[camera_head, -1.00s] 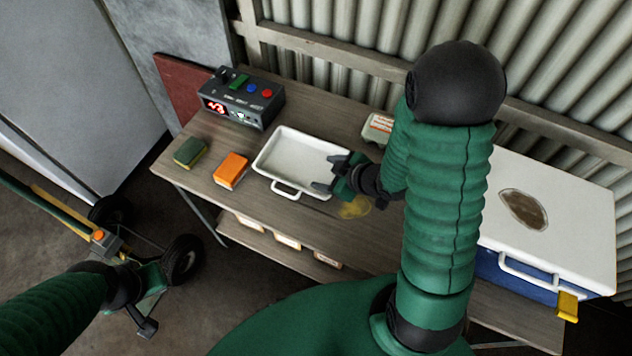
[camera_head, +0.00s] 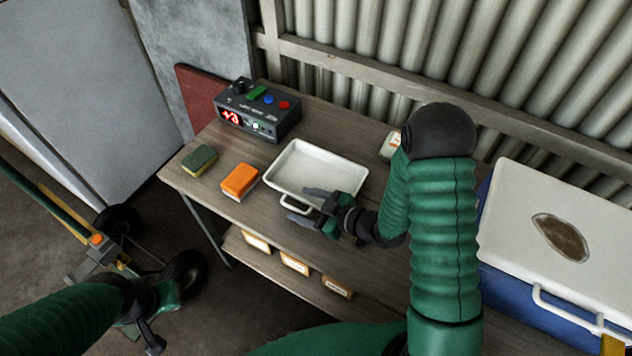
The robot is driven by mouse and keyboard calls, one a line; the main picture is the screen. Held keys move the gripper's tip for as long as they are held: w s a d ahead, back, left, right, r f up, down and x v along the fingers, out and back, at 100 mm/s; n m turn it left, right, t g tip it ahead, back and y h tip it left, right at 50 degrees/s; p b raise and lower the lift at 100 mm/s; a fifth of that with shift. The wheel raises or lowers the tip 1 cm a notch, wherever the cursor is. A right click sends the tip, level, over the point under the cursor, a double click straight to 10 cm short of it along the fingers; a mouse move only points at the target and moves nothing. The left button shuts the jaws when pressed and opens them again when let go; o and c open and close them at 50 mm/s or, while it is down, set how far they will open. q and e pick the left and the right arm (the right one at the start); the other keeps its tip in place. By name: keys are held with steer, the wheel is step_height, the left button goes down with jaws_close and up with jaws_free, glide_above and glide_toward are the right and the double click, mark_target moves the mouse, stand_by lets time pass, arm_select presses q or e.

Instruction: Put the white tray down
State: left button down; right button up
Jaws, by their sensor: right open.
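The white tray (camera_head: 315,168) appears to rest flat on the wooden workbench (camera_head: 225,215). It looks empty, and its near handle faces the bench's front edge. My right gripper (camera_head: 306,205) is open at the tray's near right side. One finger overlaps the near rim in the view, and the other is in front of it, close to the handle. I cannot tell whether either finger touches the tray. My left gripper (camera_head: 152,335) hangs low at the lower left, away from the bench; its jaws are too unclear to read.
An orange sponge (camera_head: 239,181) and a green sponge (camera_head: 199,160) lie left of the tray. A control box (camera_head: 258,112) with a red display stands behind them. A blue cooler (camera_head: 548,225) with a white lid is at right. A wheeled cart (camera_head: 115,260) stands at left.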

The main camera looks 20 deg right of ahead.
steer(key=shift+w+a+f, duration=0.15)
steer(key=shift+w+a, duration=0.05)
steer(key=shift+w, duration=0.05)
steer(key=shift+a, duration=0.15)
jaws_close()
stand_by(0.4)
